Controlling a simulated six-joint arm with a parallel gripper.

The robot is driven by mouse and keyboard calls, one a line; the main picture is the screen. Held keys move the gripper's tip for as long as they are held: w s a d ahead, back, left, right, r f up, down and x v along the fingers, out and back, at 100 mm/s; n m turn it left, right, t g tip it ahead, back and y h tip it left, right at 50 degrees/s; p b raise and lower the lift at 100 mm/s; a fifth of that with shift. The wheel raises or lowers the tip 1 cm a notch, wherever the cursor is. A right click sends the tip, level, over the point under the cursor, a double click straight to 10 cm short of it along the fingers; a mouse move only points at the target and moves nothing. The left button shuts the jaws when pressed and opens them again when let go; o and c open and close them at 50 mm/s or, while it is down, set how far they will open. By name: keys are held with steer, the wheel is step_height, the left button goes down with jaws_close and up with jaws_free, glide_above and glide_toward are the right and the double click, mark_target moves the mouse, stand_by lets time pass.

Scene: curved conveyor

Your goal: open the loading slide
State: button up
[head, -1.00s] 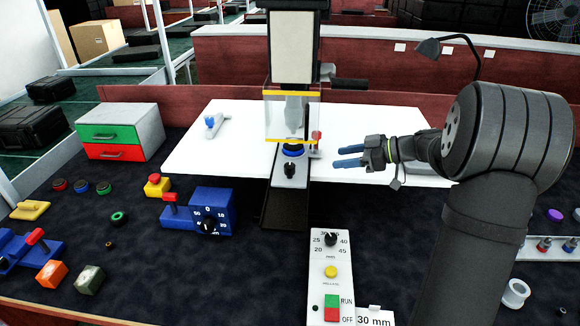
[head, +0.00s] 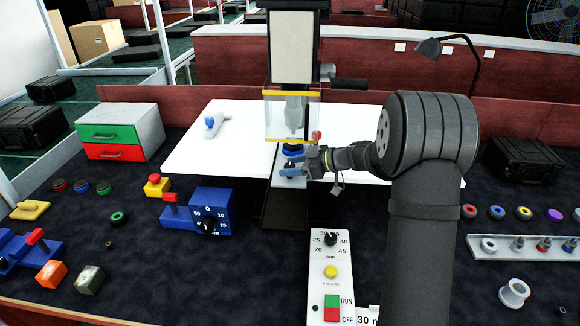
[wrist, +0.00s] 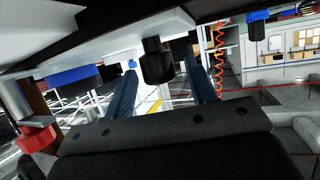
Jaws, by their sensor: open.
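The loading slide (head: 282,182) is a light grey bar running out under the press, with a blue round part (head: 293,149) farther back on it. Its black knob (wrist: 157,62) shows in the wrist view between my two blue fingers, with a gap on each side. In the head view my gripper (head: 291,168) is open at the slide's front end and hides the knob. The fingers come in from the right. I cannot tell whether they reach fully past the knob.
The press's clear guard (head: 292,118) with yellow edges stands just behind my gripper. A red-topped lever (head: 316,136) is close by on the right. The control panel (head: 330,285) is in front.

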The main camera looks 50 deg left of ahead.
steer(key=shift+s+a+f, duration=0.2)
steer(key=shift+s+a, duration=0.05)
steer(key=shift+a, duration=0.15)
steer(key=shift+c, duration=0.2)
jaws_close()
steer(key=s+d, duration=1.5)
steer(key=shift+d, duration=0.15)
steer(key=shift+s, duration=0.1)
steer(key=shift+o, duration=0.2)
jaws_free()
steer(key=shift+d, duration=0.1)
steer(key=v, duration=1.7)
steer(key=shift+r, duration=0.2)
